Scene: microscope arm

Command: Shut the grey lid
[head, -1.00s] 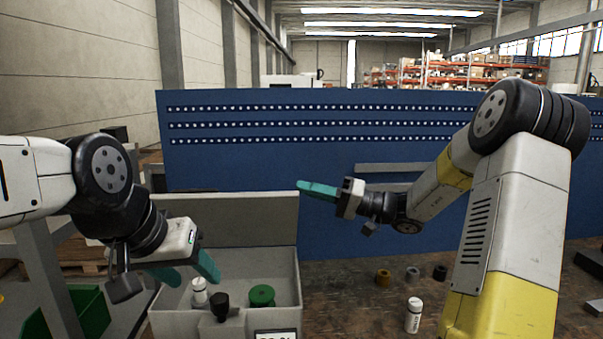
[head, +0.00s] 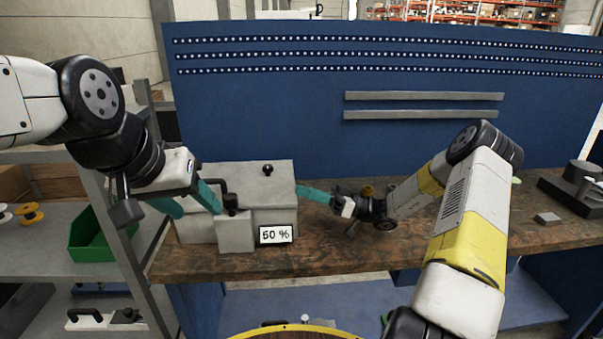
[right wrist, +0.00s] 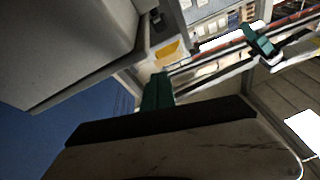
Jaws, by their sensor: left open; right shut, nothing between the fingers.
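The grey lid (head: 240,176) lies over the grey box (head: 275,218) on the bench, with a black knob (head: 267,170) on top. The box's contents are hidden; I cannot tell if the lid sits fully flush. A 50 % label is on the box front. My left gripper (head: 192,206) is open over the box's front left, its teal fingers beside a black handle (head: 231,202). My right gripper (head: 302,191) is shut and empty, its fingertips close to the lid's right edge; contact is unclear. In the right wrist view its teal fingers (right wrist: 157,91) show below a large grey surface.
The brown bench (head: 330,249) is clear in front of my right gripper. A blue panel (head: 260,110) stands behind. A green bin (head: 92,236) is on the left shelf. A black stand (head: 578,186) and a small grey block (head: 547,218) are at the right.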

